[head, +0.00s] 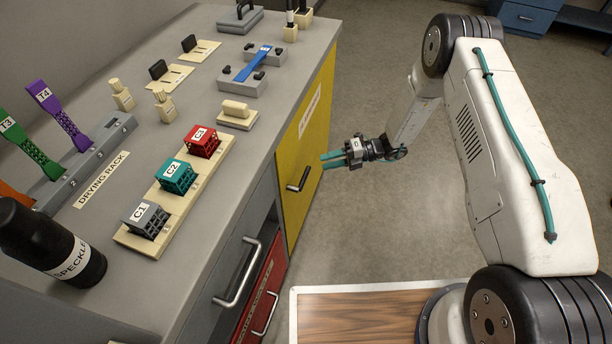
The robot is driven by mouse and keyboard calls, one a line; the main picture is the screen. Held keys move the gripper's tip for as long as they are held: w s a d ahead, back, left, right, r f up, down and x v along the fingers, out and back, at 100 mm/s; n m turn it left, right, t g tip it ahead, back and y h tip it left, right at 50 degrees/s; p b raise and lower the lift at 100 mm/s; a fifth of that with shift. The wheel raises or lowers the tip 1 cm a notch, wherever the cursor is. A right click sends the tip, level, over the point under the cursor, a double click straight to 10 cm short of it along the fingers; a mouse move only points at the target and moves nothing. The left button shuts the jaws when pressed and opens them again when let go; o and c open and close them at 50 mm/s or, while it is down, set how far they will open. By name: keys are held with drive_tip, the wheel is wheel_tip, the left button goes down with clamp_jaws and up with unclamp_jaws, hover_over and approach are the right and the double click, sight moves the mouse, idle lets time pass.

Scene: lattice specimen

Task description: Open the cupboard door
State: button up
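The yellow cupboard door (312,140) is on the front of the grey bench and looks flush with it, so shut. It carries a pale label (310,110), too small to read, and a dark bar handle (299,181) near its lower left. My gripper (322,160) is in front of the door, above and to the right of the handle, and apart from it. Its teal fingers point left towards the door. They show as separate strips with a small gap and nothing between them.
A grey drawer (236,274) with a metal handle and a red front (262,290) adjoin the door on the left. The benchtop holds a crate rack (130,238), a drying rack (95,165) and a black bottle (50,245). The floor (400,225) beside the door is clear.

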drive_tip(key=m, duration=0.2)
approach(306, 174)
drive_tip(key=x, duration=0.2)
drive_tip(key=shift+t, duration=0.4)
drive_tip(key=x, duration=0.8)
drive_tip(key=shift+s+f, duration=0.25)
drive_tip(key=shift+f, duration=0.2)
clamp_jaws()
